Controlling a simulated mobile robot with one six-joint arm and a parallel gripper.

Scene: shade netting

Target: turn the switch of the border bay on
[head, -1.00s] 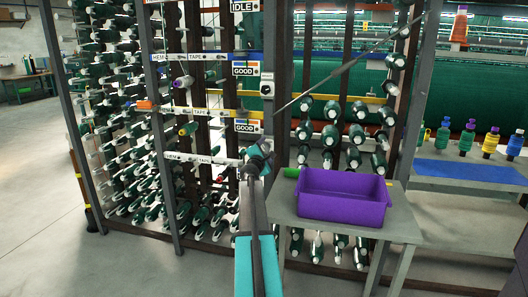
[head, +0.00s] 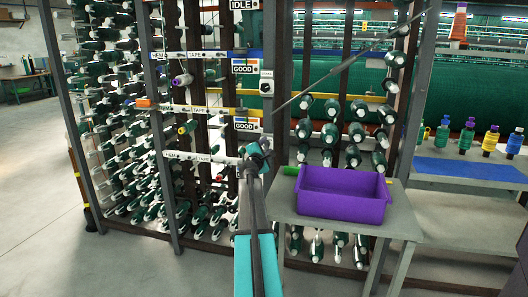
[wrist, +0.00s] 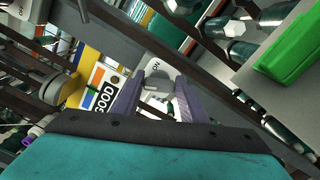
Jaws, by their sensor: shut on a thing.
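In the wrist view, my gripper (wrist: 157,80) has its two purple fingers on either side of a grey switch knob (wrist: 154,89) and is shut on it. The knob sits on a pale switch plate (wrist: 156,66) marked ON. I cannot tell which way the knob points. A GOOD sign (wrist: 104,90) with coloured bars is beside the plate, near a yellow strip (wrist: 88,68). In the head view, my gripper (head: 256,152) is at the rack post below the lower GOOD sign (head: 246,125). It hides the held switch there. No border name is readable.
Another switch (head: 266,84) is higher on the post, beside the upper GOOD sign (head: 244,67). An IDLE sign (head: 244,5) is at the top. A purple bin (head: 342,205) and a green box (head: 291,171) stand on a grey table (head: 404,222) at the right. Open floor lies at the left.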

